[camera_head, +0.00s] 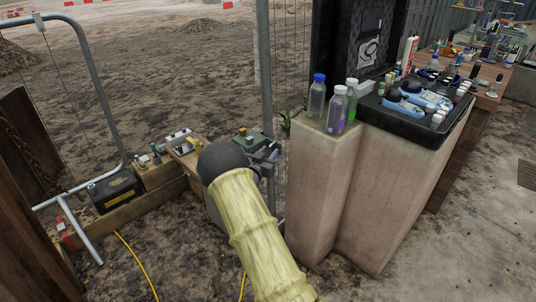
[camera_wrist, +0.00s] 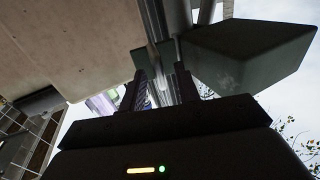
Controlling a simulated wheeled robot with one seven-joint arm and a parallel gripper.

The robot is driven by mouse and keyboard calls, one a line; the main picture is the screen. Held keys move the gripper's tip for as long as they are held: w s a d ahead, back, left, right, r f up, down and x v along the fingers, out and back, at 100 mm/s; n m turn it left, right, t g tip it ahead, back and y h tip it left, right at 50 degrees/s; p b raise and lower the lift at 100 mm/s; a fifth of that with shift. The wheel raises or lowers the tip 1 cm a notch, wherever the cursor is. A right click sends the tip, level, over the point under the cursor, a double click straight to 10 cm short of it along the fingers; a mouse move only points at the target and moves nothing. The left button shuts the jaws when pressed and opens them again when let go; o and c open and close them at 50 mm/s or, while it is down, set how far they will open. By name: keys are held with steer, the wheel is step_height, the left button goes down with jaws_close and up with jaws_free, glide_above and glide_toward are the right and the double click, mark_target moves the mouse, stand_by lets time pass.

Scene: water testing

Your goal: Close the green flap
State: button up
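A small green box-like part (camera_head: 245,137), which may be the green flap, shows just behind my wrist in the head view. Its hinge and how far it stands open cannot be made out. In the wrist view a dark green box-shaped part (camera_wrist: 250,55) is close at the upper right, just right of my gripper (camera_wrist: 162,88). The fingers stand apart with a gap between them, and nothing is clearly held. In the head view my gripper (camera_head: 269,160) is partly hidden by my black wrist and yellow-sleeved arm; contact with the green part cannot be told.
Concrete pillars (camera_head: 322,190) stand right of my arm, with bottles (camera_head: 337,110) and a black tray (camera_head: 418,122) on top. A metal fence post (camera_head: 265,70) rises behind. Left is a wooden beam (camera_head: 140,203) with a black box (camera_head: 115,190) and small devices (camera_head: 184,143).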

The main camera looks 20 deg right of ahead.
steer(key=shift+c, duration=0.4)
jaws_close()
steer(key=shift+d+n+t+y, duration=0.15)
steer(key=shift+n+t+y, duration=0.15)
steer(key=shift+t, duration=0.1)
steer(key=shift+s+d+f+n+t+y+b, duration=0.15)
steer(key=shift+d+n+t+y+b, duration=0.2)
steer(key=shift+n+t+y+b, duration=0.35)
steer(key=shift+s+d+n+t+y+b, duration=0.1)
steer(key=shift+d+n+t+y+b, duration=0.25)
steer(key=shift+n+t+y+b, duration=0.35)
steer(key=shift+w+d+r+n+t+y+p, duration=0.1)
steer(key=shift+w+d+n+t+y+p, duration=0.2)
steer(key=shift+d+n+y, duration=1.35)
steer(key=shift+w+d+r+n+t+y+p, duration=0.15)
steer(key=shift+w+n+y, duration=0.3)
steer(key=shift+n+y, duration=2.7)
steer(key=shift+w+d+f+n+t+y+p, duration=0.1)
steer(key=shift+w+d+n+y, duration=0.55)
steer(key=shift+y, duration=3.35)
steer(key=shift+s+d+n, duration=0.25)
steer(key=shift+d, duration=0.05)
